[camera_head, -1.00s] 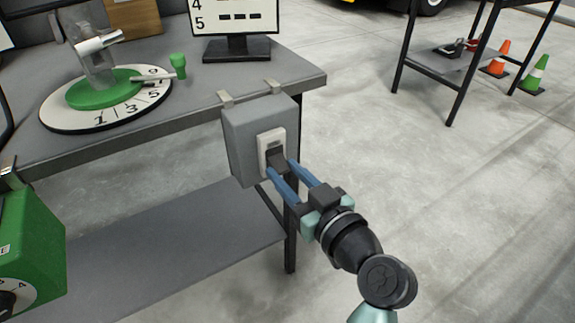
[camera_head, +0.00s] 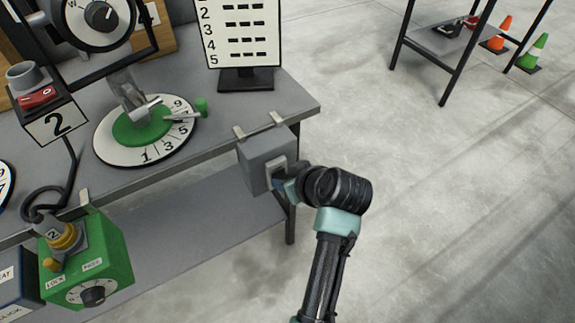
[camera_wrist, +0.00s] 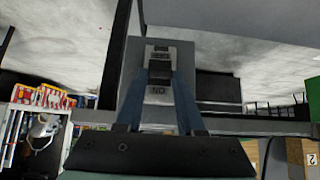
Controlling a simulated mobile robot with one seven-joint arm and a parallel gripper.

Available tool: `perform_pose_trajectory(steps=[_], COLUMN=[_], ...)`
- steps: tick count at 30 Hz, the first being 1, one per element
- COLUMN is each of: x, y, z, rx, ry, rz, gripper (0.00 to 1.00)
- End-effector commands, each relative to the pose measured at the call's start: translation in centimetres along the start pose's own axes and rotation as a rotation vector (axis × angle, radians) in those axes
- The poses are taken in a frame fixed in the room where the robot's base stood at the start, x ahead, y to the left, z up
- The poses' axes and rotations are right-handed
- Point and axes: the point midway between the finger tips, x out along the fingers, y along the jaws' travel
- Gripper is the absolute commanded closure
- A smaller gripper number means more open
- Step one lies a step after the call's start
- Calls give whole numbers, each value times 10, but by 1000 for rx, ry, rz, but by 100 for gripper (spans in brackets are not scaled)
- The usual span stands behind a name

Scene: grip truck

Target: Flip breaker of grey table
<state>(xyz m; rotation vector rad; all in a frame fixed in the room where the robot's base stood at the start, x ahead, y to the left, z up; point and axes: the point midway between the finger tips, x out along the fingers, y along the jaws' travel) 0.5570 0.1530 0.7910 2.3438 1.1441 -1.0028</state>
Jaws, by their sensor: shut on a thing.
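The grey breaker box (camera_head: 262,160) hangs by two clips on the front edge of the grey table (camera_head: 232,112), near its right corner. Its pale switch plate (camera_head: 276,170) faces right in the head view and is partly covered by my gripper (camera_head: 282,184). In the wrist view, the dark breaker lever (camera_wrist: 160,70) sits in the plate between the blue fingertips of my gripper (camera_wrist: 160,80). The gripper is shut on the lever. A label reading ON, shown upside down, is visible on the plate beside the lever. In the head view the lever is hidden.
A white numbered dial (camera_head: 120,158) with a green centre and handle stands on the table. A number sign (camera_head: 240,35) stands behind it. A green box (camera_head: 100,262) hangs at the lower left. The floor to the right is clear up to a small table (camera_head: 440,50) and cones (camera_head: 535,52).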

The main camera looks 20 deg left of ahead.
Motion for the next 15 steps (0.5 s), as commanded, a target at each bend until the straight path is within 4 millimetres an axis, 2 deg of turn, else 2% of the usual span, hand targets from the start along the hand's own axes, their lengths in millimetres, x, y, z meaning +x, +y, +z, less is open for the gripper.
perform_pose_trajectory(steps=[1,15], x=[-6,-2], y=[0,0], z=[-6,-10], rx=[2,1], ry=[-31,-179], rz=[-1,0], gripper=[100,100])
